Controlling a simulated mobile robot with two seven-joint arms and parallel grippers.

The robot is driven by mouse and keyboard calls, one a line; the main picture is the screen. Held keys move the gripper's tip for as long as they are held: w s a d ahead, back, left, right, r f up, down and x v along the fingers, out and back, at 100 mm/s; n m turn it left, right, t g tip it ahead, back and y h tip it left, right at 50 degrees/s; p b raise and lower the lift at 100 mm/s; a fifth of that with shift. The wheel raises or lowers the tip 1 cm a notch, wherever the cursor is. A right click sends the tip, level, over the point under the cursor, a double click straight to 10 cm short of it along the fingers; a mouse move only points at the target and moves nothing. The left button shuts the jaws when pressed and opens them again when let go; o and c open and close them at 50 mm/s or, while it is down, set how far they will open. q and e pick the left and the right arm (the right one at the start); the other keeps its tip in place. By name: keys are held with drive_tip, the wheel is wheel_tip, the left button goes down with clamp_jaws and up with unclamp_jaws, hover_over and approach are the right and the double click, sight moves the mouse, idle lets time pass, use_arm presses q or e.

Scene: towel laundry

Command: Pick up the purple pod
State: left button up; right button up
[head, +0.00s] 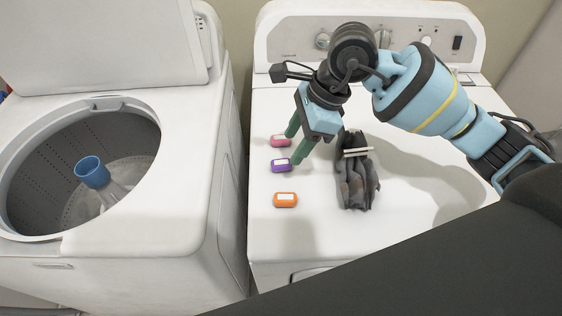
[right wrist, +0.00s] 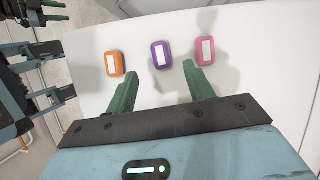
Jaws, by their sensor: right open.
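The purple pod (head: 281,166) lies on the white machine top, between the pink pod and the orange pod. In the right wrist view the purple pod (right wrist: 160,54) lies beyond the fingertips, between the lines of the two fingers. My right gripper (head: 292,149) is open and empty, its green fingers pointing at the row of pods. In the head view one fingertip is close to the purple pod and the other to the pink pod; contact cannot be told. At the wrist view's left edge, dark parts with greenish finger-like ends (right wrist: 54,10) may be my left gripper.
The pink pod (head: 280,141) and orange pod (head: 285,200) flank the purple one. A grey folded cloth bundle (head: 357,185) lies to the right on the machine top (head: 410,225). The open washer (head: 190,190) stands left, a blue-topped agitator (head: 92,172) in its drum.

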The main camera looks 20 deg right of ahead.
sight(278, 168)
drive_tip(key=shift+w+a+f, duration=0.1)
drive_tip(key=shift+a+f, duration=0.2)
drive_tip(key=shift+f, duration=0.2)
drive_tip(key=x, duration=0.3)
drive_tip(key=shift+a+f+p, duration=0.15)
drive_tip(key=shift+f+p, duration=0.05)
drive_tip(key=shift+p, duration=0.1)
drive_tip(key=shift+w+a+f, duration=0.1)
drive_tip(key=shift+a+f, duration=0.05)
drive_tip(key=shift+f, duration=0.35)
use_arm(q)
drive_tip(key=shift+w+r, duration=0.5)
drive_tip(key=shift+w, duration=0.2)
use_arm(e)
drive_tip(key=shift+c, duration=0.4)
drive_tip(key=c, duration=1)
